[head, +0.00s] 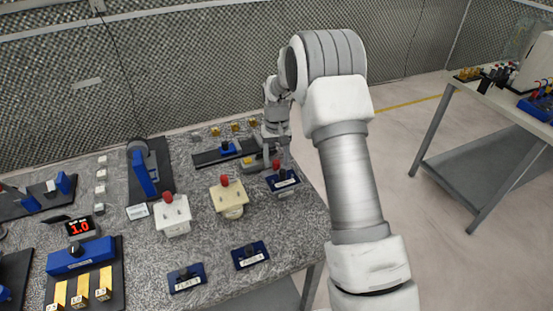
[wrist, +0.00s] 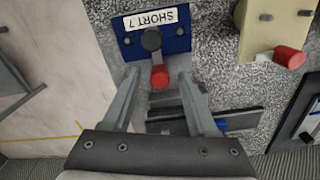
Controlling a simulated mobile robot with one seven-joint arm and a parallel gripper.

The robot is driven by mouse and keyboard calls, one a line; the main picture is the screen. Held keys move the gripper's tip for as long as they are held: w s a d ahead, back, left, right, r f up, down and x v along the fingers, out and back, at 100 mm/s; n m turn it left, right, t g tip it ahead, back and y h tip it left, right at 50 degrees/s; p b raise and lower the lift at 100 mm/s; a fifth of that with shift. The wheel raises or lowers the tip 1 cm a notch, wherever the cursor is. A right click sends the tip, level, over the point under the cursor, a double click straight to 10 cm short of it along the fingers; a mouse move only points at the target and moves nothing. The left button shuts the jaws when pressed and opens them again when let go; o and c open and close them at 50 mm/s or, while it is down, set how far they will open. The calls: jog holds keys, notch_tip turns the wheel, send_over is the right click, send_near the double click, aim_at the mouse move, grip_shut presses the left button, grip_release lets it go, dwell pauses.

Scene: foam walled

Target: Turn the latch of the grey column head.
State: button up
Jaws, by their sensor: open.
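The latch's red handle (wrist: 159,77) shows in the wrist view below a dark grey round pivot (wrist: 151,39). A blue plate (wrist: 180,44) with a white label reading "SHORT 7" lies around the pivot. In the head view the red handle (head: 276,165) stands by the blue plate (head: 285,183) near the table's right edge. My gripper (wrist: 159,73) is open, with one finger on each side of the red handle. Gaps show between handle and fingers; I cannot tell the height between them. The grey head's body is mostly hidden.
A cream block (head: 229,198) and a white block (head: 173,216), both with red handles, stand to the left. Two blue labelled plates (head: 250,255) (head: 187,278) lie in front. A dark rail with a blue block (head: 228,149) lies behind. Open floor is right of the table.

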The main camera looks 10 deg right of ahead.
grip_shut()
jog(key=shift+n, duration=0.3)
jog(key=n+b, duration=0.1)
jog(key=n, duration=0.2)
jog(key=shift+n, duration=0.3)
jog(key=n, duration=0.4)
jog(key=shift+n, duration=0.3)
jog(key=n, duration=0.4)
jog(key=shift+w+r, duration=0.1)
jog(key=n, duration=0.5)
dwell(0.3)
grip_release()
